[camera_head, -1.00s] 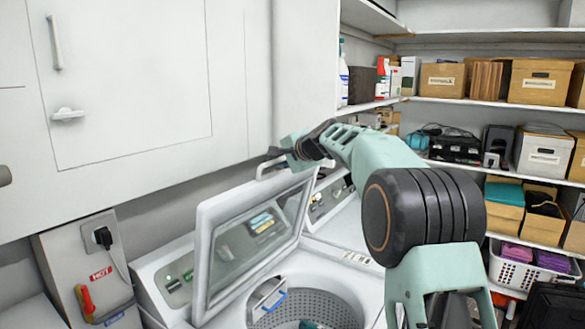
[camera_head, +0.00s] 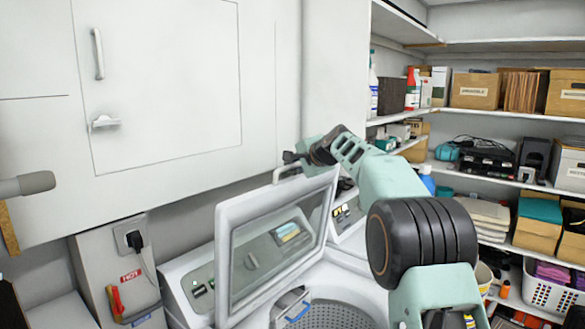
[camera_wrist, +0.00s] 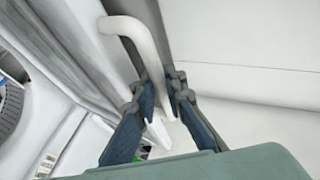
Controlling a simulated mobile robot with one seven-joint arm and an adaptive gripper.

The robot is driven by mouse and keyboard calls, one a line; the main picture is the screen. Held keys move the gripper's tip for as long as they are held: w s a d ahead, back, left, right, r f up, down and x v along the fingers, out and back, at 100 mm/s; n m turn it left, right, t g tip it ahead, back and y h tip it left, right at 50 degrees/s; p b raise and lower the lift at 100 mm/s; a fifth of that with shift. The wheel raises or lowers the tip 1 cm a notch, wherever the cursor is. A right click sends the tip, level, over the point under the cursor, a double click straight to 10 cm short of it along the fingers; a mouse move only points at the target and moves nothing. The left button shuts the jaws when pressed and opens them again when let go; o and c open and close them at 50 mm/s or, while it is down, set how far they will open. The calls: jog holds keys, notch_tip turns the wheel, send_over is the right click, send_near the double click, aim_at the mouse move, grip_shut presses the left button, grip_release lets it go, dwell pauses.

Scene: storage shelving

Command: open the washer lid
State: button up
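The washer lid (camera_head: 222,262), a white frame around a clear window, stands raised and tilted above the washer's open drum (camera_head: 335,315) in the head view. A white bar handle (camera_head: 288,173) sticks up from its top edge, and the bent bar also shows in the wrist view (camera_wrist: 133,27). My gripper (camera_head: 290,158) is at this handle, close under the wall cabinet. In the wrist view the fingers of my gripper (camera_wrist: 160,90) lie close on both sides of the bar, with no clear gap seen.
A white wall cabinet (camera_head: 165,85) hangs behind and above the lid, close to my gripper. An outlet box (camera_head: 125,275) with a plug and a red-handled valve is at the left. Shelves with boxes (camera_head: 475,90) and bottles fill the right.

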jog(key=shift+o, duration=0.4)
jog(key=shift+s+d, duration=0.1)
jog(key=v, duration=1.2)
jog(key=shift+r, duration=0.1)
